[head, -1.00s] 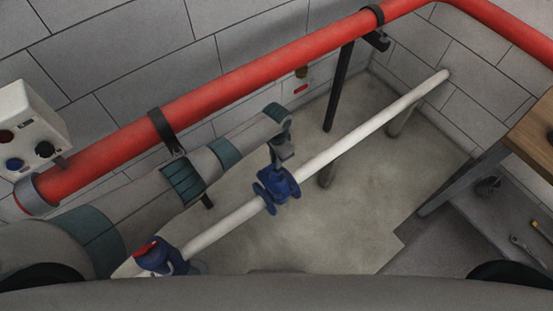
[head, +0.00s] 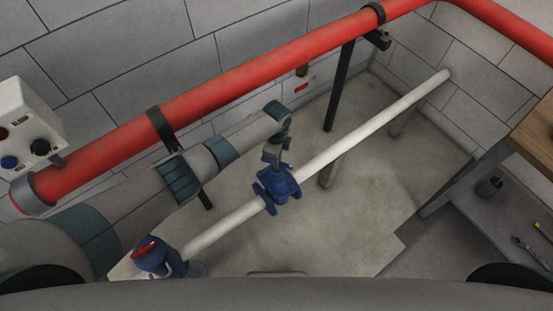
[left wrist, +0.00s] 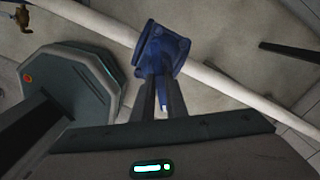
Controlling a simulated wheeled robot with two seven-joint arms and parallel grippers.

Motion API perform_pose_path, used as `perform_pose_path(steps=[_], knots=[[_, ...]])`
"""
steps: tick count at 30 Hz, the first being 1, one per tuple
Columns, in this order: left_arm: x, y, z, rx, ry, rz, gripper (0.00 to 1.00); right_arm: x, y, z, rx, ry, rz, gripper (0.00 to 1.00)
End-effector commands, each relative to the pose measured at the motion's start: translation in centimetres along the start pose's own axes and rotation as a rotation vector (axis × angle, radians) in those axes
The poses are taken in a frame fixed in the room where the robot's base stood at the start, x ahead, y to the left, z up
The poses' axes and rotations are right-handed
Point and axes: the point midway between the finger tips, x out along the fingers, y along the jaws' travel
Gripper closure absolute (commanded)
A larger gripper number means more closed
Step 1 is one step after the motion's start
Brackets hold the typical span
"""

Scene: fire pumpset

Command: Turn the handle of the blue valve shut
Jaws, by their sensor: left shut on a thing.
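The blue valve (head: 281,188) sits on a white pipe (head: 340,144) near the middle of the head view. It also shows at the top centre of the left wrist view (left wrist: 163,45). My left gripper (head: 273,157) is directly above the valve, its fingers pointing down at its top. In the left wrist view the two fingers (left wrist: 160,100) are close together, shut on the valve's handle (left wrist: 163,92). Only a small bluish strip of the handle shows between them; the fingers hide the rest. My right gripper is in neither view.
A thick red pipe (head: 250,84) runs along the wall behind my left arm. A second blue fitting with a red top (head: 150,256) stands at the lower left. A control box (head: 22,118) is at the left edge. A wooden-topped bench (head: 536,128) stands right. Bare floor (head: 345,225) lies in front.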

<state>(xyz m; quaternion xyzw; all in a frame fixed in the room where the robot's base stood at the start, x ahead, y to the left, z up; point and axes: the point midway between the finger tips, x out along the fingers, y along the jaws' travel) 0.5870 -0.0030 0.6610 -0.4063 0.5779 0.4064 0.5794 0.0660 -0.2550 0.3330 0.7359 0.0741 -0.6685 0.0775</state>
Motion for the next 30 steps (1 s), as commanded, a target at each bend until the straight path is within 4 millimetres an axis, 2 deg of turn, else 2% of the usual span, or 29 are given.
perform_pose_path(steps=[15,21,30], knots=[[0.1,0.1,-0.5,0.459,0.008,0.001,1.0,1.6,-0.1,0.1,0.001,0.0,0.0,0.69],[0.1,0.2,-0.6,0.563,0.009,0.001,1.0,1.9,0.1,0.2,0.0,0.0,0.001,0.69],[0.1,0.3,-0.7,0.617,0.011,0.002,1.0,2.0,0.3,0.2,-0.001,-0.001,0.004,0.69]])
